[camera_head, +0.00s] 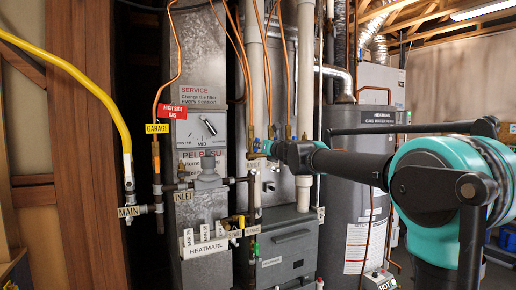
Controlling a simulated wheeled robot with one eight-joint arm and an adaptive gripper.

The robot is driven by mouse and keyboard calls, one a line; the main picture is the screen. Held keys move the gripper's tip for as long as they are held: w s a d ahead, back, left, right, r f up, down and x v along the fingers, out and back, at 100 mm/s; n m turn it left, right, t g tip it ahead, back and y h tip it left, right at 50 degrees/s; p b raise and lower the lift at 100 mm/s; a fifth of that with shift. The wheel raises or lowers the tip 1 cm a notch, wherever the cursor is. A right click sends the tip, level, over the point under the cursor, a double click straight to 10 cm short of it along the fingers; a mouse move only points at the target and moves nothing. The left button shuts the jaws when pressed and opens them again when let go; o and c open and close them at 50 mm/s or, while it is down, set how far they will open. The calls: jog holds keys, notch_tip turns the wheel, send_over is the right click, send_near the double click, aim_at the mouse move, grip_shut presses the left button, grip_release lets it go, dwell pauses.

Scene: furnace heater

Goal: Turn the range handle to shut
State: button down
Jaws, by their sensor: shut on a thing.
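My gripper (268,149) is at the end of my dark arm, which reaches in from the right to the pipes at the centre. It is shut at the small valve on the copper pipe, just above a partly hidden tag that seems to read RANGE (252,167). The range handle is mostly covered by the gripper and very small in this view. A bit of blue-green and brass shows at the fingertips. I cannot make out the angle of the handle.
The yellow gas pipe (82,79) and MAIN tag (129,211) are at left. The grey furnace panel (203,125) stands behind the pipes. The water heater (357,205) stands behind my arm. Valves with a SPARE tag (236,233) sit below.

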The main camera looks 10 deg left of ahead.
jog(key=shift+m, duration=1.1)
jog(key=m, duration=0.4)
jog(key=shift+m, duration=0.3)
jog(key=m, duration=0.4)
jog(key=shift+m, duration=0.3)
jog(key=c, duration=1.4)
grip_release()
jog(key=shift+c, duration=0.2)
jog(key=v, duration=0.7)
